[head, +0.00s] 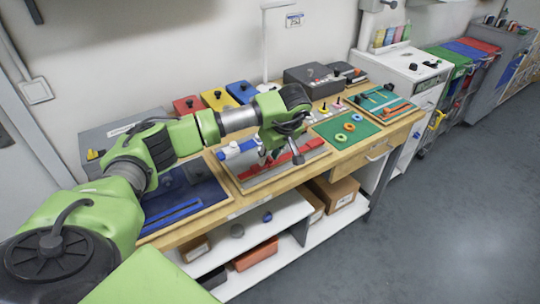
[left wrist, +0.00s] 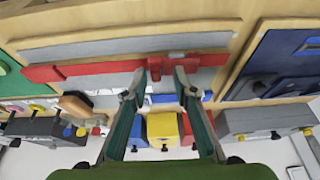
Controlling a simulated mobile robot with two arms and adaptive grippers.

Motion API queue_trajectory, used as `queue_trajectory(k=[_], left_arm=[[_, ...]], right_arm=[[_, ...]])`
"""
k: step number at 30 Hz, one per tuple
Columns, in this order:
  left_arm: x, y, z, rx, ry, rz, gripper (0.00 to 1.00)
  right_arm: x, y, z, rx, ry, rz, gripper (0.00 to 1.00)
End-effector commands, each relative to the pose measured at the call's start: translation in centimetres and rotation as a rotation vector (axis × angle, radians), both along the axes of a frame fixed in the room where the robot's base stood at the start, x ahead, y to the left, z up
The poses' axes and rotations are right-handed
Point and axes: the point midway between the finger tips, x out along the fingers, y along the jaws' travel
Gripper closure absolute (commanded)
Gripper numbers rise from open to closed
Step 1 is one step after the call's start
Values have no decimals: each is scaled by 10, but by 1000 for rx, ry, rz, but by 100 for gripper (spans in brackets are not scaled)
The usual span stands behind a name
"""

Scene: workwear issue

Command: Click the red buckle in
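The red buckle (left wrist: 168,69) sits on a long red strap on a grey board (head: 262,178) on the workbench. In the left wrist view the strap runs left and right of my fingertips. My left gripper (head: 284,152) is low over the board, and in the left wrist view its two fingertips (left wrist: 167,72) stand apart on either side of red buckle parts. I cannot tell whether they touch or clamp them. In the head view the gripper hides part of the buckle, so its engagement is unclear. My right gripper is in neither view.
A blue and white buckle (head: 236,149) lies behind on the same board. A dark blue tray (head: 185,212) is to the left and a green mat with rings (head: 340,133) to the right.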

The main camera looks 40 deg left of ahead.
Motion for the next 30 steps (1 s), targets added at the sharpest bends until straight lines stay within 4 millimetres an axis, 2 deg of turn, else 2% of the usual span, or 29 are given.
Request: queue_trajectory(k=[4,7,15,21,25,30], left_arm=[[1,-2,4,-1,-3,-2,74],[-1,-6,15,-1,-3,-2,74],[-10,-25,67,-1,-6,-1,74],[-16,-36,98,-2,-4,-1,74],[-18,-40,108,-1,-1,1,74],[-19,-41,111,-1,-1,1,74]], right_arm=[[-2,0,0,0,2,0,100],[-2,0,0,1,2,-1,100],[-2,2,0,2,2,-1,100],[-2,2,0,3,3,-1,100],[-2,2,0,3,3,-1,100],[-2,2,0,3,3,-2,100]])
